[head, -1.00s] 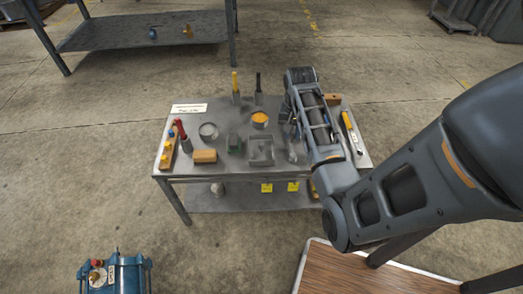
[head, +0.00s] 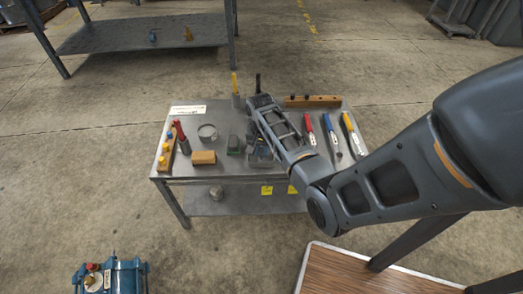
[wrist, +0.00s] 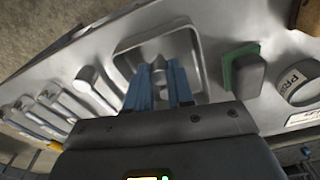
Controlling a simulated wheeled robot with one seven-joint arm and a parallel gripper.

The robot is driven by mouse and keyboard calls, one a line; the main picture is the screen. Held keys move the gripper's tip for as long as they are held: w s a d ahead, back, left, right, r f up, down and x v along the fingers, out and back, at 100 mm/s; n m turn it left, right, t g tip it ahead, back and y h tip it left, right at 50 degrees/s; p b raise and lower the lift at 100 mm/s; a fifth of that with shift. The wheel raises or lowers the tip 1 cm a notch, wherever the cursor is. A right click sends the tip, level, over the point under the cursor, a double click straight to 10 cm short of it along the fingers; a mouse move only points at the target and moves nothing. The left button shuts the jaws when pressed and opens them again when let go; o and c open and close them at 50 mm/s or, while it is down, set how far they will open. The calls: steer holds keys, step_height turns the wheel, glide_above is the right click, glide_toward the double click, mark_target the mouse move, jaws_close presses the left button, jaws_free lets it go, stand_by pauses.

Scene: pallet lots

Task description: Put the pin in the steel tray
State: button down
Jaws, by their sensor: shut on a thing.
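The steel tray (wrist: 197,60) is a shallow square grey tray on the metal table. My gripper (wrist: 159,88) has blue fingers and is over the tray in the wrist view. It is shut on the pin (wrist: 159,67), a small grey rounded piece between the fingertips, inside the tray's outline. I cannot tell whether the pin touches the tray floor. The lower part of the pin is hidden by the fingers.
A grey metal piece (wrist: 94,86) lies on the other side. A wooden block (head: 203,157), red-handled tool (head: 310,130), blue-handled tool (head: 331,134) and yellow-handled tool (head: 352,133) are also on the table.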

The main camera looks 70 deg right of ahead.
steer(key=shift+f, duration=0.15)
steer(key=c, duration=1)
jaws_free()
